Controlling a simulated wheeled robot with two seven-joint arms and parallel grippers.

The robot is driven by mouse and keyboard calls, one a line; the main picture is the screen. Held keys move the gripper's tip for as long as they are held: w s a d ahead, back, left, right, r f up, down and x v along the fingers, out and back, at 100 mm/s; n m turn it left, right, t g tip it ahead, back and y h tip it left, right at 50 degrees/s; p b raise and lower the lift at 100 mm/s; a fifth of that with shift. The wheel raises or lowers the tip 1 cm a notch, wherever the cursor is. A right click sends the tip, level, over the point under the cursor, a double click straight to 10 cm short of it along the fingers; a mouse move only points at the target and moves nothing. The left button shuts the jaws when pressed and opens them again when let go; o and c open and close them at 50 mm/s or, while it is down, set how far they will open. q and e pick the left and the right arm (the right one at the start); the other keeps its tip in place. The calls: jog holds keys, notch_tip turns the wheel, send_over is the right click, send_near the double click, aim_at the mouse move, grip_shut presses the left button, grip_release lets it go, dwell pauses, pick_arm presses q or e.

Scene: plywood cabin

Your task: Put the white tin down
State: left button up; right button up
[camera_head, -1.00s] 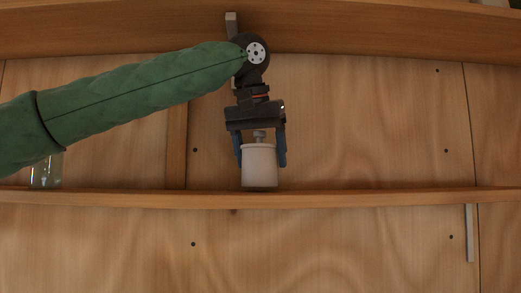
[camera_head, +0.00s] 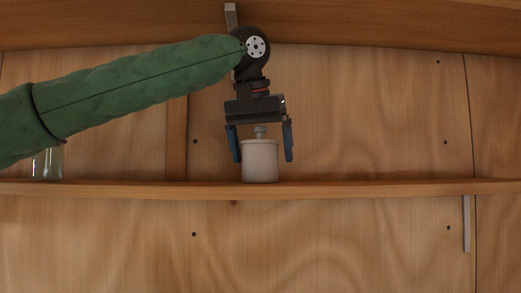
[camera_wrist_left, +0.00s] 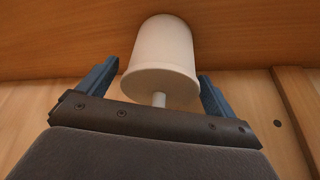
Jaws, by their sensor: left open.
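The white tin (camera_head: 261,162), with a knob on its lid, stands upright on the wooden shelf (camera_head: 350,188) in the head view. My left gripper (camera_head: 260,158) is open above and around the tin, with one blue finger on each side and a gap between each finger and the tin. In the left wrist view the tin (camera_wrist_left: 162,62) appears between the spread fingers, its knob pointing toward the palm. My right gripper is not in view.
A clear glass (camera_head: 48,163) stands on the same shelf at the far left, partly behind my green left arm. An upper wooden shelf (camera_head: 400,30) runs above the gripper. The shelf right of the tin is clear.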

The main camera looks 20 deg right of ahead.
aim_at(257, 128)
pick_arm(q)
jog(key=b+v, duration=0.2)
jog(key=v, duration=0.1)
jog(key=b+v, duration=0.3)
jog(key=v, duration=0.4)
jog(key=shift+s+a+r, duration=0.1)
jog(key=shift+s+r, duration=0.05)
jog(key=shift+r, duration=0.2)
jog(key=shift+s+a+r+b, duration=0.2)
jog(key=shift+r+b, duration=0.15)
jog(key=shift+r, duration=0.25)
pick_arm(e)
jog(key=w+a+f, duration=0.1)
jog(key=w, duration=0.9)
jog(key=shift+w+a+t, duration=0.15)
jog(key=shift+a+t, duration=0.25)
